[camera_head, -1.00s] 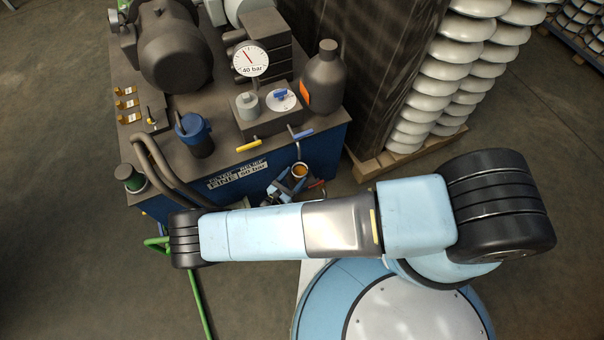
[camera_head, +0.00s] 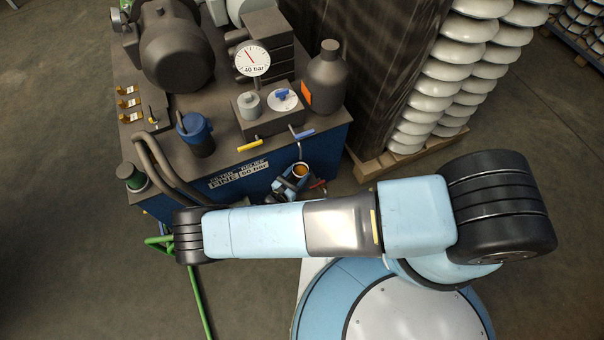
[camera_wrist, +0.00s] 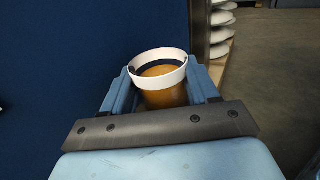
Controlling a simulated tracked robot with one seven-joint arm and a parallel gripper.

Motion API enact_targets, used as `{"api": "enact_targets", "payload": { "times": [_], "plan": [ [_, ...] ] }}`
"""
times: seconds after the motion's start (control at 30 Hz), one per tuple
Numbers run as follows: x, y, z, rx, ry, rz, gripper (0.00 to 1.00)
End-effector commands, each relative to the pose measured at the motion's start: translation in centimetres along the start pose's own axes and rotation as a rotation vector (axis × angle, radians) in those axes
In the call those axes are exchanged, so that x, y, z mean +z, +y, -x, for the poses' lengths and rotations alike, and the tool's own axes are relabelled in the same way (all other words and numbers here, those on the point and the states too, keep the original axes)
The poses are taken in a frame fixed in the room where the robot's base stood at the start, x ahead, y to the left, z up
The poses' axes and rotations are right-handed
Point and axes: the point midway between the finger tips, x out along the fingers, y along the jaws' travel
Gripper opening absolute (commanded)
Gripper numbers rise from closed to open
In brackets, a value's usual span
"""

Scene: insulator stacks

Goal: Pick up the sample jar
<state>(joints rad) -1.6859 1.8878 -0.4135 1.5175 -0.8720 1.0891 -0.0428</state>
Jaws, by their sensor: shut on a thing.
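The sample jar (camera_wrist: 162,92) is a small open cylinder with a white rim and amber contents. In the wrist view it sits between the two blue fingers of my gripper (camera_wrist: 160,100), which are shut on it. In the head view the jar (camera_head: 300,170) shows its round top just in front of the blue cabinet's front face, below the blue lever. My gripper (camera_head: 293,184) is around it there, partly hidden behind my arm. The jar looks upright. Its lower part is hidden by my gripper.
The blue hydraulic unit (camera_head: 325,141) stands close behind the jar, with a yellow lever (camera_head: 250,145), a blue lever (camera_head: 302,135) and a dark bottle (camera_head: 325,80) on top. White insulator stacks (camera_head: 440,85) on a pallet stand right. Green hose (camera_head: 200,300) lies on the floor left.

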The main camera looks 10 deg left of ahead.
Motion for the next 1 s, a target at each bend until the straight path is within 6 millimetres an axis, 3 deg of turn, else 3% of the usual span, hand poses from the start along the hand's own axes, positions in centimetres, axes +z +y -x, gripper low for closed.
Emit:
{"api": "enact_targets", "payload": {
  "times": [0.17, 0.37, 0.7, 1.0],
  "plan": [
    [0.6, 0.0, 0.0, -0.001, -0.001, 0.000, 0.23],
    [3.2, 0.0, 0.0, -0.002, 0.000, -0.002, 0.23],
    [9.5, -2.5, 4.9, 0.000, 0.002, 0.000, 0.23],
    [11.9, -5.2, 10.2, 0.000, 0.001, 0.000, 0.23]
  ]
}}
